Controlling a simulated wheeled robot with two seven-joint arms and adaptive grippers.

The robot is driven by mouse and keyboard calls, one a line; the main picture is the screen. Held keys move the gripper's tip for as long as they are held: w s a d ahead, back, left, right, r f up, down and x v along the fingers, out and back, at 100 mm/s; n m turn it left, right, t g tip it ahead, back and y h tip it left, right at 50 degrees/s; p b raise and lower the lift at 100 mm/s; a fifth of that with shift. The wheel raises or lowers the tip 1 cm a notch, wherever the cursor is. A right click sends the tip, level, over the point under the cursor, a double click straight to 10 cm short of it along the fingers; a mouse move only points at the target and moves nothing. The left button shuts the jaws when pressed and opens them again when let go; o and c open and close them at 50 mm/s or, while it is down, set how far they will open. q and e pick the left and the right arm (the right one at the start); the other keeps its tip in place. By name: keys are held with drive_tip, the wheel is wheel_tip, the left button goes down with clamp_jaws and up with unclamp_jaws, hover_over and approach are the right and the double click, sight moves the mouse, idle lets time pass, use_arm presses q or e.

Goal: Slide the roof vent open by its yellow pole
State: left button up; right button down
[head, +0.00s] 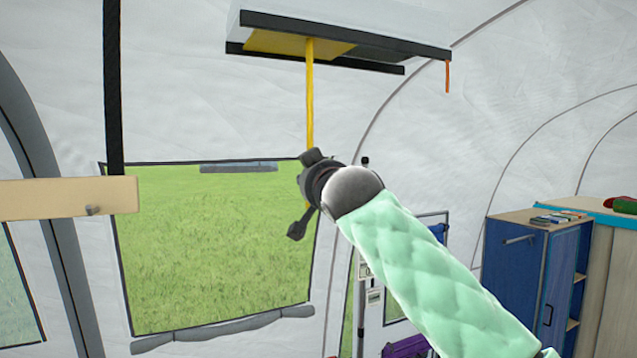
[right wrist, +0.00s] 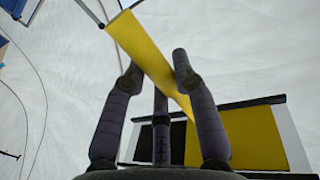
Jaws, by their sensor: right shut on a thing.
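The roof vent (head: 400,45) is a white box with dark rails at the top of the head view. Its yellow panel (head: 285,43) covers the left part, and a dark area shows to its right. The yellow pole (head: 310,95) hangs down from the panel. My right gripper (head: 304,192) is shut on the pole's lower part. In the right wrist view the pole (right wrist: 145,45) passes between the fingers of the gripper (right wrist: 156,68), with the yellow panel (right wrist: 252,138) and a dark area (right wrist: 177,143) behind. My left gripper is not in view.
An orange tag (head: 447,78) hangs from the vent's right end. A beige board (head: 60,198) with a hook and a black strap (head: 113,85) are at left. A window (head: 205,250) is behind the gripper. A blue cabinet (head: 520,280) stands at right.

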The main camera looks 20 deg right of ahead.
drive_tip(key=shift+a, duration=0.15)
drive_tip(key=c, duration=0.9)
unclamp_jaws()
drive_tip(key=shift+c, duration=0.2)
drive_tip(key=shift+a, duration=0.2)
drive_tip(key=shift+d, duration=0.1)
drive_tip(key=shift+s, duration=0.4)
drive_tip(key=s+a, duration=0.1)
drive_tip(key=s, duration=1)
drive_tip(key=shift+a, duration=0.25)
